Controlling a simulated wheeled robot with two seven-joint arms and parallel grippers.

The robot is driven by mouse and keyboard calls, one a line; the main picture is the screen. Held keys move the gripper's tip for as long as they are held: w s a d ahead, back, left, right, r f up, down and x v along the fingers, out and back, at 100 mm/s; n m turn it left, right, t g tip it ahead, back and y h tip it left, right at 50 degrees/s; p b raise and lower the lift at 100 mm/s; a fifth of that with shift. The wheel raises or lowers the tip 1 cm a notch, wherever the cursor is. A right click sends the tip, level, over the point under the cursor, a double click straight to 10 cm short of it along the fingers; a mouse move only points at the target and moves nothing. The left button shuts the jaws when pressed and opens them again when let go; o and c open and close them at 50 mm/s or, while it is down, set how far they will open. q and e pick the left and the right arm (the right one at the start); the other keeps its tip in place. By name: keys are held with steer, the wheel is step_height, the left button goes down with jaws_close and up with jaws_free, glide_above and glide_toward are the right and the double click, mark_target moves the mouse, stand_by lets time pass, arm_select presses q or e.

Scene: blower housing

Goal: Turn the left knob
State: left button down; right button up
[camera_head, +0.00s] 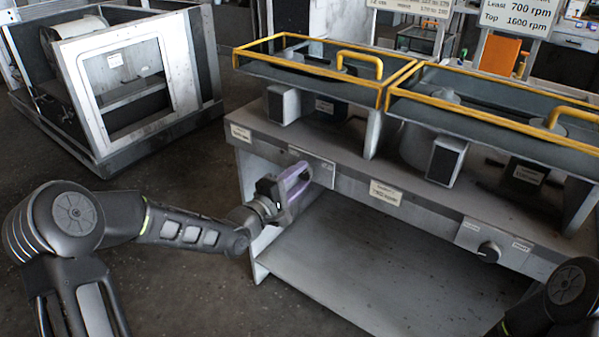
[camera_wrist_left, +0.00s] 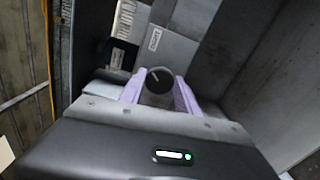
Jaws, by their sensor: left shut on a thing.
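The left knob (camera_wrist_left: 159,82) is a dark round knob with a pale pointer line, seen in the left wrist view between two purple finger pads. It sits on a light metal plate (camera_head: 312,166) on the front of the grey workbench (camera_head: 345,180). My left gripper (camera_head: 297,180) is at this plate and shut on the knob; in the head view the fingers hide the knob. It also shows in the left wrist view (camera_wrist_left: 160,93). A second round knob (camera_head: 489,252) is on the right plate of the bench front. My right gripper is not in view; part of my right arm shows at the lower right.
Two yellow-framed glass covers (camera_head: 310,70) stand on the bench top. Labels (camera_head: 385,193) are on its front edge. The lower shelf (camera_head: 380,270) is bare. A white metal frame housing (camera_head: 120,80) stands at the back left, with open floor before it.

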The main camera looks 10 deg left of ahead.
arm_select(q)
steer(key=shift+n+p, duration=0.35)
steer(key=shift+n, duration=0.45)
steer(key=c, duration=0.9)
jaws_free()
steer(key=v, duration=0.7)
steer(key=shift+s+a, duration=0.15)
steer(key=shift+s, duration=0.2)
